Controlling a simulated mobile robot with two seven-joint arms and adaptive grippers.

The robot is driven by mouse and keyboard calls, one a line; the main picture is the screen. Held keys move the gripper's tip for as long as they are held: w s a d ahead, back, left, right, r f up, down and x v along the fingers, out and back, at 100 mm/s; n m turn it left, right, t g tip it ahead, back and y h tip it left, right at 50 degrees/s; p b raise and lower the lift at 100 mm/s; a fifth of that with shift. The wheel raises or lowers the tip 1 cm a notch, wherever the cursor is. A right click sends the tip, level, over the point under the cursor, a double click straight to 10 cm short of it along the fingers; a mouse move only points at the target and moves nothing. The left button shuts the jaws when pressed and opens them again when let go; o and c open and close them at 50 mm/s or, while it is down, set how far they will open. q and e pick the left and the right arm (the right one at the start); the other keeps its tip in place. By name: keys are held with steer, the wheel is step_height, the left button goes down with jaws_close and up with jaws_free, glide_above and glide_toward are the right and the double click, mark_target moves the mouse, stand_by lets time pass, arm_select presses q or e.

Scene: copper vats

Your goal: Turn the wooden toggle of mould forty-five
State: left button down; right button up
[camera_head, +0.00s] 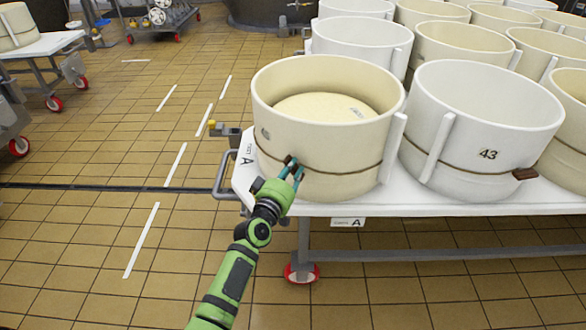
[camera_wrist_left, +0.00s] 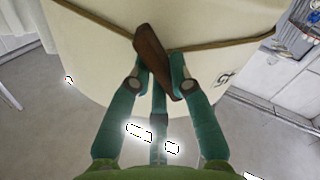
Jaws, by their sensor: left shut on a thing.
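The cream mould (camera_head: 325,145) stands at the front left corner of the white table, with a brown cord around it. Its number is too small to read for certain. My left gripper (camera_head: 296,172) is at the mould's front left wall. In the left wrist view the fingers (camera_wrist_left: 160,85) are shut on the dark brown wooden toggle (camera_wrist_left: 152,58), which lies slanted across the cord (camera_wrist_left: 222,40). The fingers cover part of the toggle. My right gripper is not in view.
A white mould marked 43 (camera_head: 478,120) stands close to the right, with its own brown toggle (camera_head: 525,174). Several more moulds stand behind. The wheeled table (camera_head: 430,208) has a grey handle (camera_head: 222,178) at its left end.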

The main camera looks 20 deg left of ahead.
arm_select(q)
steer(key=n, duration=0.2)
steer(key=shift+a+n, duration=0.1)
steer(key=shift+n, duration=0.3)
steer(key=n, duration=0.2)
steer(key=shift+n, duration=0.4)
steer(key=n, duration=0.4)
steer(key=shift+a, duration=0.15)
steer(key=shift+n, duration=0.4)
steer(key=c, duration=1.1)
jaws_free()
steer(key=shift+f, duration=0.1)
